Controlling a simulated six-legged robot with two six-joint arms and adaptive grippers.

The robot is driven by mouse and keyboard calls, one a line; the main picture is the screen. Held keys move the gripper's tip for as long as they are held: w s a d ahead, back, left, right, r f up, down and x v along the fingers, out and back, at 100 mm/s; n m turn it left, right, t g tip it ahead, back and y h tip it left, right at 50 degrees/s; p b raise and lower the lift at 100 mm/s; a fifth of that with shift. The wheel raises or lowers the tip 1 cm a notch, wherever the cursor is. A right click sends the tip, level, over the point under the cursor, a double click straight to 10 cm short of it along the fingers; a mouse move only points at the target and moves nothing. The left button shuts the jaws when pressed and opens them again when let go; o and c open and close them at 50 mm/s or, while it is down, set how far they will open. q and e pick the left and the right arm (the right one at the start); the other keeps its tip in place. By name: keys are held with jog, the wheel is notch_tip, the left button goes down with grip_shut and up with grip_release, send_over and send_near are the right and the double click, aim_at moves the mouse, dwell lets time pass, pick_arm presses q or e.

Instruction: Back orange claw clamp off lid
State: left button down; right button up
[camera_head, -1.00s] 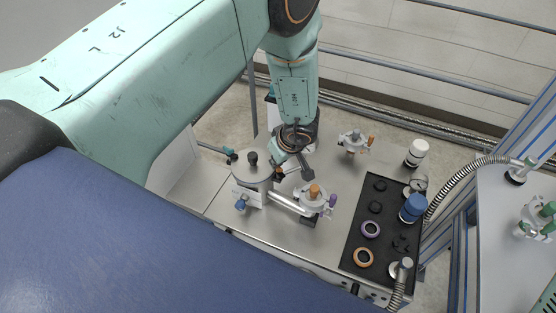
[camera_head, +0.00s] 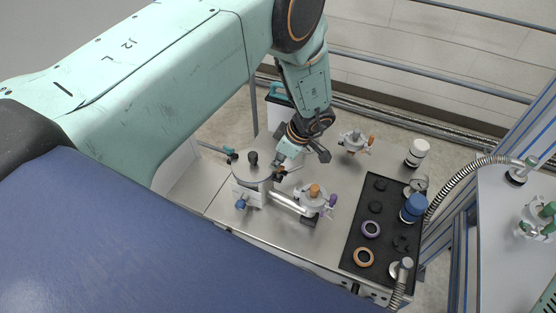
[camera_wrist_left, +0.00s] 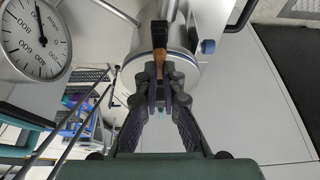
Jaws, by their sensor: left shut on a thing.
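The round metal lid (camera_head: 247,172) sits on a vessel at the middle left of the work table in the head view. My left gripper (camera_head: 282,165) is at the lid's right rim. In the left wrist view my left gripper (camera_wrist_left: 160,97) is shut on the orange claw clamp (camera_wrist_left: 160,62), whose dark end points to the metal vessel (camera_wrist_left: 183,30). The fingers cover part of the clamp. I cannot tell whether the clamp still touches the lid. My right gripper is not in view.
A blue-handled clamp (camera_head: 240,204) and a teal one (camera_head: 231,155) sit around the vessel. A fitting with an orange knob (camera_head: 315,191) stands to the right, joined by a metal pipe. A black tray (camera_head: 352,244) holds rings and caps. A gauge (camera_wrist_left: 36,40) shows at left.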

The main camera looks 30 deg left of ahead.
pick_arm(q)
jog(key=shift+s+f, duration=0.25)
jog(key=c, duration=1.5)
grip_release()
jog(key=shift+w+a, duration=0.1)
jog(key=shift+w, duration=0.1)
jog(key=v, duration=1.2)
jog(key=shift+r, duration=0.15)
jog(key=shift+a, duration=0.1)
